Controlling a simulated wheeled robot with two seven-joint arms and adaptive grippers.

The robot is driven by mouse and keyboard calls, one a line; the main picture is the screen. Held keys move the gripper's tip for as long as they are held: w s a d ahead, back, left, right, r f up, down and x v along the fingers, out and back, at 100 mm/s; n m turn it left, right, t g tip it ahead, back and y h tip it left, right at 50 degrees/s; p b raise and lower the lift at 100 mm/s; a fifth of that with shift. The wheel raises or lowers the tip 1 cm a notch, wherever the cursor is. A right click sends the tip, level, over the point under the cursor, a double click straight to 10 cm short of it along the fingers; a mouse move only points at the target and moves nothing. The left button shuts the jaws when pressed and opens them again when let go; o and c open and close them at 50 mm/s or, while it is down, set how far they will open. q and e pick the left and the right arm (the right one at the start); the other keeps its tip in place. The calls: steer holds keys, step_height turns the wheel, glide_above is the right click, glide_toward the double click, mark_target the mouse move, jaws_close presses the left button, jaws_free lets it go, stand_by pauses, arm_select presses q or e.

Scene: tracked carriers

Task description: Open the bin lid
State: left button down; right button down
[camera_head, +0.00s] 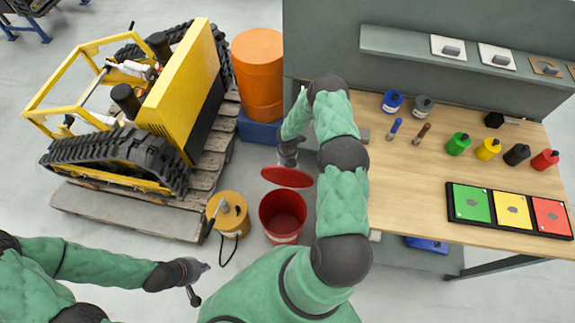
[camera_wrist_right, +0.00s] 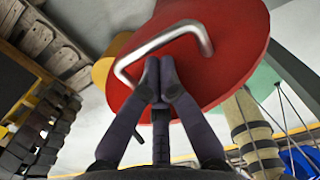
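The red bin (camera_head: 283,228) stands on the floor at the middle, its dark red inside showing from above. Its round red lid (camera_head: 289,177) is off the rim, raised and tilted just behind the opening. In the right wrist view the lid (camera_wrist_right: 235,62) fills the top, with a silver bar handle (camera_wrist_right: 165,40) on it. My right gripper (camera_wrist_right: 158,62) has its fingertips together at this handle and looks shut on it. My left gripper (camera_head: 200,283) is open and empty at the lower left, away from the bin.
A yellow container (camera_head: 231,212) with a dark hose stands left of the bin. An orange barrel (camera_head: 259,80) is behind, and a yellow tracked machine (camera_head: 185,95) sits on a pallet at the left. A wooden workbench (camera_head: 420,185) with coloured pots and trays is right of my right arm.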

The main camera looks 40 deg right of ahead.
stand_by(0.5)
step_height(320, 180, up, 12)
steer(key=shift+a, duration=0.15)
stand_by(0.4)
